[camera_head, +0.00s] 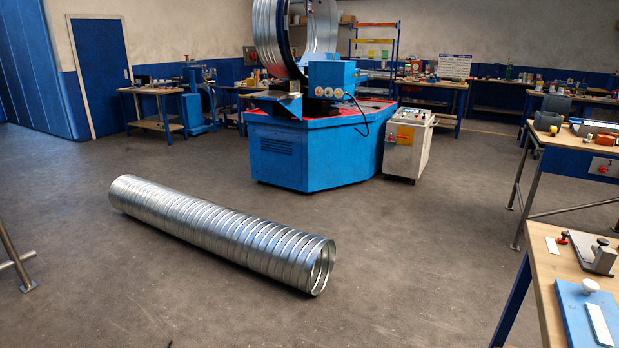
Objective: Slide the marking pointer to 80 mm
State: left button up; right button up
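I cannot pick out a marking pointer or a millimetre scale for certain. On the wooden table (549,290) at the lower right lies a blue plate (578,318) with a round white knob (590,286) and a pale strip (598,325). Behind it stands a grey metal fixture (597,256) with a dark knob, cut by the right edge. A small red-and-black piece (562,238) and a white strip (552,246) lie to its left. Any markings are too small to read. Neither of my grippers is in view.
A long spiral duct (220,230) lies on the open floor. Behind it stand a blue duct machine (310,150) and a grey control cabinet (408,146). Another workbench (575,139) is at the right. The floor between duct and right tables is clear.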

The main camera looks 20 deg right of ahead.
aim_at(565, 234)
jog(key=i+l+z, duration=0.2)
jog(key=i+z, duration=0.25)
jog(key=i, duration=0.15)
jog(key=i+z, duration=0.5)
jog(key=i+j+z, duration=0.3)
jog(key=i+z, duration=0.15)
jog(key=i, duration=0.2)
